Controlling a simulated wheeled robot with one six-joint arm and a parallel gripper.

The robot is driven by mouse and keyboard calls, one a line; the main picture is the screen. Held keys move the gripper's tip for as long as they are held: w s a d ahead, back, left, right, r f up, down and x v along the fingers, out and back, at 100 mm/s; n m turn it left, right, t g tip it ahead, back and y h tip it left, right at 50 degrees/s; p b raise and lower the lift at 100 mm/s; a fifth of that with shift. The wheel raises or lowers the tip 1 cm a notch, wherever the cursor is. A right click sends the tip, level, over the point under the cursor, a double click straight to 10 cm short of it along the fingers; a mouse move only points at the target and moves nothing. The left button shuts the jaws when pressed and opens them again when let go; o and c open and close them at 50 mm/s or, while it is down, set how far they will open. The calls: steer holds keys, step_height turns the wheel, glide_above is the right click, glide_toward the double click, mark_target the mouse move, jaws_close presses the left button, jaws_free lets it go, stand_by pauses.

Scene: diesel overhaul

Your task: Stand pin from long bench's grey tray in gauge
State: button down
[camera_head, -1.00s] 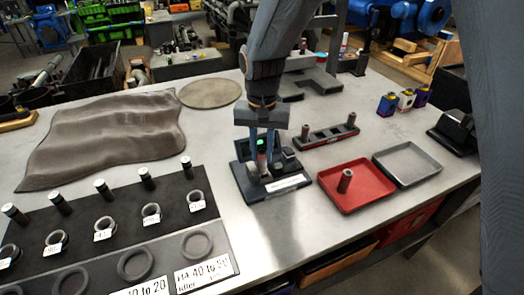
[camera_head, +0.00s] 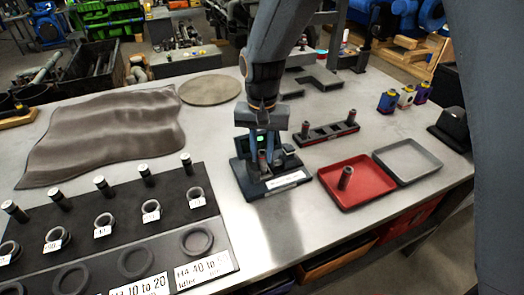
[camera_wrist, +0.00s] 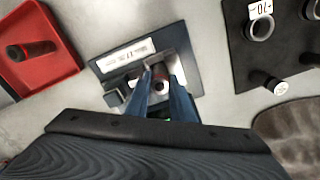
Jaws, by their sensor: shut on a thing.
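The gauge (camera_head: 284,183) is a dark base plate with a white label and a small lit green display. It stands on the long bench and also shows in the wrist view (camera_wrist: 112,67). My gripper (camera_head: 268,160) points down over the gauge, with its fingers shut on a reddish-grey pin (camera_wrist: 161,86). The pin is upright at the gauge's block. Whether its lower end touches a seat is hidden by the fingers and gauge. The grey tray (camera_head: 432,166), at the right, is empty.
A red tray (camera_head: 358,199) beside the grey one holds another pin (camera_head: 345,178). A dark rack (camera_head: 328,133) with pins stands behind. A board with rings and pins (camera_head: 120,222) lies at left, near a crumpled brown mat (camera_head: 110,130). Bare bench lies in front of the gauge.

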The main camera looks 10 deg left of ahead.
steer(key=shift+f, duration=0.25)
steer(key=c, duration=1)
jaws_free()
steer(key=shift+c, duration=0.2)
steer(key=shift+r, duration=0.15)
steer(key=shift+r+p, duration=3.05)
steer(key=shift+r, duration=0.85)
